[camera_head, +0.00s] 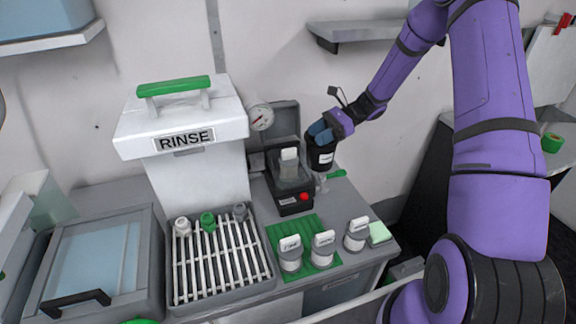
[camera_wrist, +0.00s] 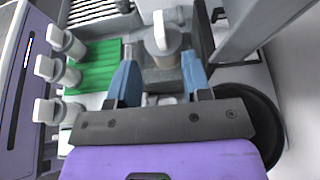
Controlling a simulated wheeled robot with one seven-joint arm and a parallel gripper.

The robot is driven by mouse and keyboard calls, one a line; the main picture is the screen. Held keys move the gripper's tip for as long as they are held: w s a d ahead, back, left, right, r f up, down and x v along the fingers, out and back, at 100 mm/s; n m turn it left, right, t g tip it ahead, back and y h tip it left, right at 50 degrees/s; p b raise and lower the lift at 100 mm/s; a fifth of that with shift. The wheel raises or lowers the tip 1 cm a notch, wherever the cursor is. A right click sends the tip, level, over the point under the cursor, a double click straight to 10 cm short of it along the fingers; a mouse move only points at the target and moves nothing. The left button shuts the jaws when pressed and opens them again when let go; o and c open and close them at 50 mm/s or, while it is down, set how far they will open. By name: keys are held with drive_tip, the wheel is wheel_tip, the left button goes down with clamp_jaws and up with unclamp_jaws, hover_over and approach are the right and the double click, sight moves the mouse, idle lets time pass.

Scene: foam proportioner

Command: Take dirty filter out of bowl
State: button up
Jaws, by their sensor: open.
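The filter (camera_head: 289,156) has a pale upright grip and sits in a clear bowl (camera_head: 292,184), its lower part greyish through the wall. The bowl stands on a dark base with a red button. My gripper (camera_head: 318,128) is just right of the bowl in the head view. In the wrist view my gripper (camera_wrist: 158,56) is open, with its blue fingers either side of the filter's pale grip (camera_wrist: 165,32) in the picture. I cannot tell whether they touch it. The fingertips are hard to make out in the head view.
A white RINSE unit (camera_head: 190,130) and a slatted rack (camera_head: 218,262) stand to the left. Several pale-handled filters (camera_head: 290,254) stand in front, on and beside a green mat (camera_head: 275,235). A dark labelled container (camera_head: 320,157) is close by my gripper. A lidded basin (camera_head: 95,265) is far left.

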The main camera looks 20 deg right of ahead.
sight(294, 148)
drive_tip(key=x, duration=1)
drive_tip(key=shift+f, duration=0.2)
clamp_jaws()
